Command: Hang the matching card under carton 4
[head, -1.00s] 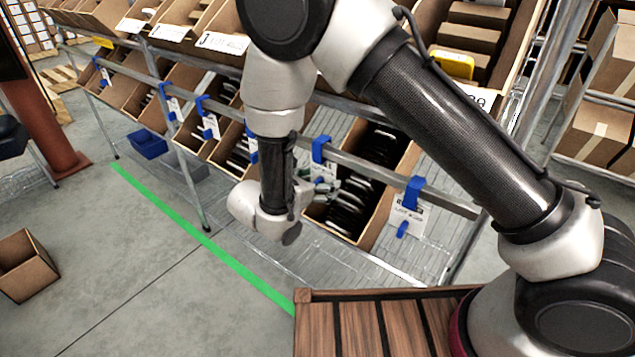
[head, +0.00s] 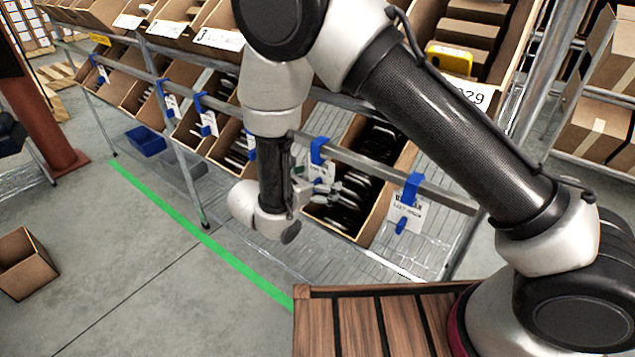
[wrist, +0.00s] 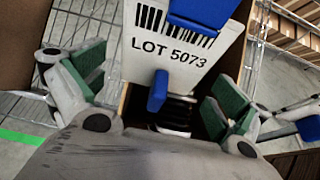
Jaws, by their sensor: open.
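In the wrist view a white card (wrist: 172,45) with a barcode and "LOT 5073" hangs between the two green-padded fingers of my gripper (wrist: 155,88). A blue clip (wrist: 204,12) is at its top and a blue tab (wrist: 157,91) at its lower edge. The fingers are open, apart from the card on both sides. In the head view my gripper (head: 328,187) is at the rail, in front of a carton of dark items (head: 374,185); the card there (head: 320,170) is partly hidden. Another card (head: 407,214) hangs from a clip to the right. I cannot tell which carton is number 4.
A metal rail (head: 445,196) with several blue clips and cards runs along the rack front. Tilted cartons (head: 228,92) stand behind it. A yellow object (head: 450,58) sits in an upper carton. A blue bin (head: 146,141) is low at left.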

